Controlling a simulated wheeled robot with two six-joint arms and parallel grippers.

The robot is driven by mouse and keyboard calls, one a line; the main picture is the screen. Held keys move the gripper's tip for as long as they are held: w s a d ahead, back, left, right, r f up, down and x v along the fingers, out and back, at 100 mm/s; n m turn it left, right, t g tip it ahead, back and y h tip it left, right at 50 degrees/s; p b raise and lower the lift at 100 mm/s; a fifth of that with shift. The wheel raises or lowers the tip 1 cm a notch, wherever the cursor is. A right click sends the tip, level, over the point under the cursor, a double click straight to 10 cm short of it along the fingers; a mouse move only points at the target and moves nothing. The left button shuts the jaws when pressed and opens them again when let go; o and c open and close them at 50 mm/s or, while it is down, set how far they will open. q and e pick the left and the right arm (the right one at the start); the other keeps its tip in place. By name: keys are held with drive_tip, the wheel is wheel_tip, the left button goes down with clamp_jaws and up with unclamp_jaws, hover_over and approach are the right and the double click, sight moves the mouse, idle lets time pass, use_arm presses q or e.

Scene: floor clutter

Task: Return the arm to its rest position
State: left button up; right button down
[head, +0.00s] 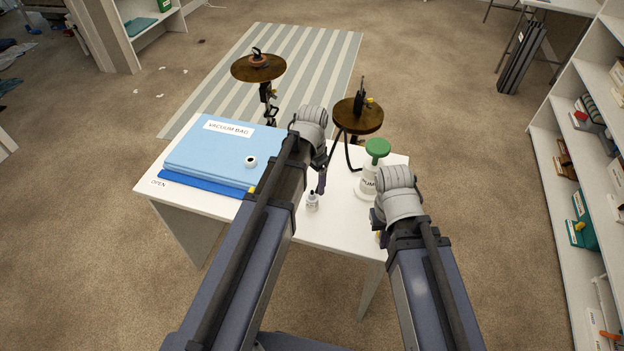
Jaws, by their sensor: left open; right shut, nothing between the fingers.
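My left arm reaches up from the bottom over the white table. Its gripper (321,184) points down just above a small white bottle (312,201) and is open with nothing seen in it. I cannot tell whether it touches the bottle. My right arm reaches in further right. Its gripper (380,232) is mostly hidden by its own arm, near the table's right front edge, and is shut and empty. A white pump bottle (368,183) with a green top stands just behind the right arm.
On the white table (338,232), a light blue vacuum bag (205,153) lies on the left with a small white roll (250,162) on it. Two brown cymbals (250,72) (352,122) on stands rise behind the table. A stocked shelf (567,190) stands at right; carpet lies open between.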

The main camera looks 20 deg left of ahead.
use_arm(q)
drive_tip(key=s+d+r+n+y+p, duration=0.1)
drive_tip(key=s+d+r+n+p, duration=0.1)
drive_tip(key=s+d, duration=0.8)
drive_tip(key=s, duration=0.4)
drive_tip(key=shift+s+d+r+n, duration=0.15)
drive_tip(key=shift+d+r+n, duration=0.1)
drive_tip(key=shift+n, duration=0.15)
use_arm(e)
wheel_tip(320, 180, up, 2)
drive_tip(key=shift+r, duration=0.1)
